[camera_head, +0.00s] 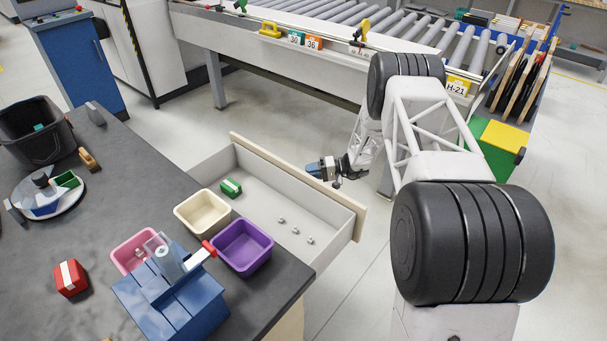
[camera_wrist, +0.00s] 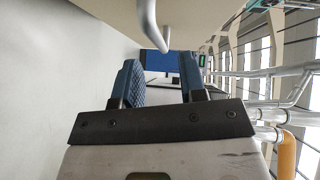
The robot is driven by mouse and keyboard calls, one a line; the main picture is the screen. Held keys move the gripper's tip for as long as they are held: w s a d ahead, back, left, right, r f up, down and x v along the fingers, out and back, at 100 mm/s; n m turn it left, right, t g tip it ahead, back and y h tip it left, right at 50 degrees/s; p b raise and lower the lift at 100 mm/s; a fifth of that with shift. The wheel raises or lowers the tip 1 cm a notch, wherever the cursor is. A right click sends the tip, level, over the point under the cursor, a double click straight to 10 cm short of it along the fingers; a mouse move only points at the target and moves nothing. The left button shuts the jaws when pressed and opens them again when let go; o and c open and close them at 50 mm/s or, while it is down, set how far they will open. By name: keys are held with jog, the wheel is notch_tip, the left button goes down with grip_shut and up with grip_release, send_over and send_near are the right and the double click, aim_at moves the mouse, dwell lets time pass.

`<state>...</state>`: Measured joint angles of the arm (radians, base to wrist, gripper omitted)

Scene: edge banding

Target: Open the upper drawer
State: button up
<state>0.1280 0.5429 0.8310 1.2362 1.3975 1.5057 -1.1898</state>
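The upper drawer (camera_head: 268,152) stands pulled out from the dark-topped workbench, its pale front panel (camera_head: 345,200) far from the bench. Inside lie a green box with a white band (camera_head: 230,187) and several small metal pieces (camera_head: 296,231). My gripper (camera_head: 314,170) is just outside the front panel, near its middle. In the wrist view, my gripper (camera_wrist: 160,82) has its two blue fingers apart, with no object clearly held. A pale, curved bar handle (camera_wrist: 149,22) shows just above the fingers. I cannot tell whether it touches them.
The workbench (camera_head: 130,170) carries purple (camera_head: 242,247), cream (camera_head: 203,212) and pink (camera_head: 137,250) bins, a blue fixture (camera_head: 172,300) and a red box (camera_head: 71,278). A roller conveyor (camera_head: 300,50) runs behind. Open floor lies between drawer and conveyor.

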jog(key=shift+d+r, duration=0.15)
jog(key=shift+d, duration=1.25)
jog(key=shift+r, duration=0.15)
jog(key=s+a+r+g+h, duration=0.1)
jog(key=s+r+h, duration=0.2)
jog(key=s+r, duration=0.6)
jog(key=s+r+g+h, duration=0.1)
jog(key=s+r+h, duration=0.35)
jog(key=r, duration=0.85)
jog(key=s+a+r+g+h, duration=0.1)
jog(key=s+r, duration=0.8)
jog(key=r, duration=0.2)
jog(key=s+d+r+t+h, duration=0.1)
jog(key=s+d+r+h, duration=0.1)
jog(key=s, duration=0.9)
jog(key=s+d+r+m+t+h, duration=0.1)
jog(key=s+r, duration=0.4)
jog(key=s, duration=0.7)
jog(key=s+d+r+t+h, duration=0.3)
jog(key=s+r+h, duration=0.1)
jog(key=s, duration=0.8)
jog(key=shift+m+h, duration=0.4)
jog(key=shift+h, duration=0.15)
